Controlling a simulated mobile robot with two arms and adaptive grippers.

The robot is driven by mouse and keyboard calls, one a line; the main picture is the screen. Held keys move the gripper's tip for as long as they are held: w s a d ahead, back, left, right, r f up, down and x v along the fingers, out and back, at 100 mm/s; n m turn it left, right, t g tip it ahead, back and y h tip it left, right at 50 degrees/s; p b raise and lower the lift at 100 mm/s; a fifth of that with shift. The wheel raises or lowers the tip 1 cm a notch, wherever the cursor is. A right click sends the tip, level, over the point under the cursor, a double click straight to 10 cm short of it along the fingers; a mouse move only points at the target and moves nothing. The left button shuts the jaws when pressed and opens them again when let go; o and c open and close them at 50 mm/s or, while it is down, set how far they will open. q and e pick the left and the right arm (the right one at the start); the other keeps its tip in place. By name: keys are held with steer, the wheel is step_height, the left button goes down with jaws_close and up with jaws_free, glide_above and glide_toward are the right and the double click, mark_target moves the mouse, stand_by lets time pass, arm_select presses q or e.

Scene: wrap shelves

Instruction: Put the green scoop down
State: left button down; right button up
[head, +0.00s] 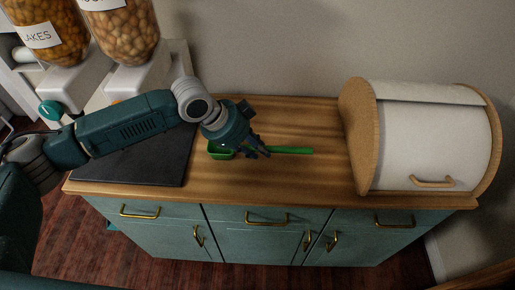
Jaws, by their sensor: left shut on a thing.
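The green scoop (292,150) is at the middle of the wooden counter top (315,181), with its bowl to the left and its handle pointing right. My left gripper (262,152) is over the scoop and shut on it, near where the bowl meets the handle. The fingers hide part of the scoop there. The scoop looks level and at or just above the wood; I cannot tell whether it touches. My right gripper is not in view.
A white bread box (432,142) with wooden ends stands at the right of the counter. A dark mat (150,160) lies at the left, near dispensers with jars (124,35). Bare wood is free between the scoop and the bread box.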

arm_select(q)
steer(key=shift+f, duration=0.4)
steer(key=c, duration=1.5)
jaws_free()
steer(key=shift+f, duration=0.1)
steer(key=shift+o, duration=0.2)
